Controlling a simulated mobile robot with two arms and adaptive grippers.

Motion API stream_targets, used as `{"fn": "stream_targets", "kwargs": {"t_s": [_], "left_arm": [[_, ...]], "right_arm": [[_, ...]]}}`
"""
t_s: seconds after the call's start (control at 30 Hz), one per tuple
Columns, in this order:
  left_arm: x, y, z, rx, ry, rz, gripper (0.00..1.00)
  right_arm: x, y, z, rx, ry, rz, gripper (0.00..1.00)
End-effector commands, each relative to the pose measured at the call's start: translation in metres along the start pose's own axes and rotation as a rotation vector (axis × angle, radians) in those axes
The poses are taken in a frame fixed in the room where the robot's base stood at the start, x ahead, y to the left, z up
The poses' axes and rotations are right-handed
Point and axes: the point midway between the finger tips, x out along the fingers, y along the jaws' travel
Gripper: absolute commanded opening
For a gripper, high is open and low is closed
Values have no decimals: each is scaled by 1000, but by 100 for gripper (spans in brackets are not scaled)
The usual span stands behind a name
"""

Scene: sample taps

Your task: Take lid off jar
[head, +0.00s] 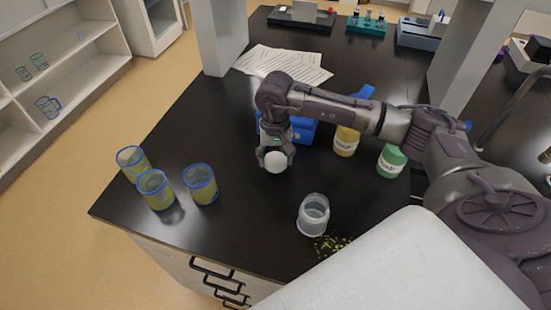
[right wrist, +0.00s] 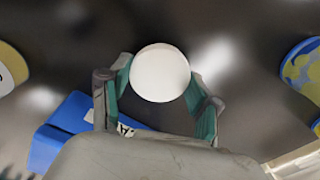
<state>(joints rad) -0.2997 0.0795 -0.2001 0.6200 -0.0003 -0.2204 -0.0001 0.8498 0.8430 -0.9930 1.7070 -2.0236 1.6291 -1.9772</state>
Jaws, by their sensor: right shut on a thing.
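A clear, whitish open jar (head: 313,214) stands upright near the front edge of the black bench, with no lid on it. A round white lid (head: 276,162) is held between the fingers of my right gripper (head: 274,155), behind and to the left of the jar. In the right wrist view the lid (right wrist: 160,73) sits between the two finger pads of my right gripper (right wrist: 157,90). The gripper is shut on it. Whether the lid touches the bench cannot be told. My left gripper is not in view.
Several yellow containers with blue rims (head: 201,184) stand at the left. A yellow bottle (head: 346,141) and a green bottle (head: 391,160) stand behind the jar, near my right arm. A blue box (head: 302,131) is behind my gripper. Yellow-green bits (head: 330,245) lie beside the jar.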

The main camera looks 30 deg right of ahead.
Motion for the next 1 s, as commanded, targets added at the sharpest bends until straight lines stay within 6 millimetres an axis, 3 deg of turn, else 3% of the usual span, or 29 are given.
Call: {"fn": "stream_targets", "kwargs": {"t_s": [0.17, 0.57, 0.6, 0.7, 0.73, 1.0], "left_arm": [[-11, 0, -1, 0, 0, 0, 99], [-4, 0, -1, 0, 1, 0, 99], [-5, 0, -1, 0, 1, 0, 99], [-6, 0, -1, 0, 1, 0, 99], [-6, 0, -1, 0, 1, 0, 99], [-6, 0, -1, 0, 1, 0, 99]], "right_arm": [[19, 0, 1, 0, -3, 0, 20], [26, 0, 0, -1, 0, -1, 20], [24, 0, 0, -1, 0, -1, 67], [24, 0, 0, -1, 0, -1, 84], [24, 0, 0, -1, 0, -1, 87], [24, 0, 0, -1, 0, -1, 87]]}}
